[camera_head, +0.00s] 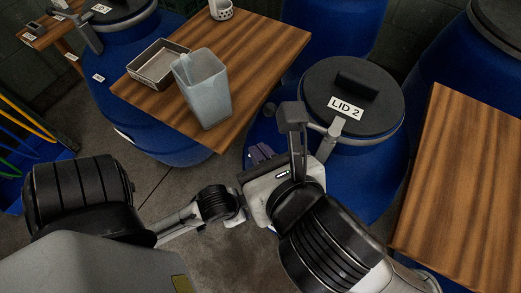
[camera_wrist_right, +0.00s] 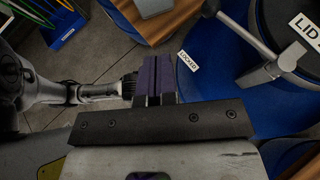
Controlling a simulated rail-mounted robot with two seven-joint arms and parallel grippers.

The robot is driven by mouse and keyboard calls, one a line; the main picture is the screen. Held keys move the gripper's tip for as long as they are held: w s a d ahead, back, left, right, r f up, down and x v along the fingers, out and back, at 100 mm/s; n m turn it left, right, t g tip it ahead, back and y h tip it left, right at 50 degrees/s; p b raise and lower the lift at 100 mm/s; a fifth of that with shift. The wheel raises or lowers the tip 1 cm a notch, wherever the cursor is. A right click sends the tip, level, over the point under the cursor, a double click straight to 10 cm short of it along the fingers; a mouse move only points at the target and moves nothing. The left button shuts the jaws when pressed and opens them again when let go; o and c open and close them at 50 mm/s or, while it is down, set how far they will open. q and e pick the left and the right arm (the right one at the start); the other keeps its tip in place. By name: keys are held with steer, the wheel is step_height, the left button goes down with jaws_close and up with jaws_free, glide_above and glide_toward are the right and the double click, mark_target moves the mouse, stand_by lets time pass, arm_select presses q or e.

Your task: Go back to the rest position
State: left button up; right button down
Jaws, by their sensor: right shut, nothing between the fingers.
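My right gripper (camera_head: 261,154) shows in the lower middle of the head view, beside the barrel with the black lid marked LID 2 (camera_head: 355,92). In the right wrist view its purple fingers (camera_wrist_right: 158,75) are pressed together with nothing between them. They are over the floor and the edge of a blue barrel. Part of my left arm shows at the lower left of the head view, but I cannot make out its gripper. The LID 2 barrel has a metal lever clamp at its lid rim, and a label reading LOCKED (camera_wrist_right: 188,60) on its side.
A wooden table (camera_head: 262,60) at the upper middle holds a grey pitcher (camera_head: 203,90), a metal tray (camera_head: 139,78) and a white perforated cup (camera_head: 221,9). Another wooden table (camera_head: 470,190) stands at right. Blue barrels stand around. A blue crate (camera_head: 12,165) is at left. Floor is bare between.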

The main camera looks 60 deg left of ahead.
steer(key=shift+s+d+r, duration=0.15)
steer(key=shift+s, duration=0.05)
stand_by(0.6)
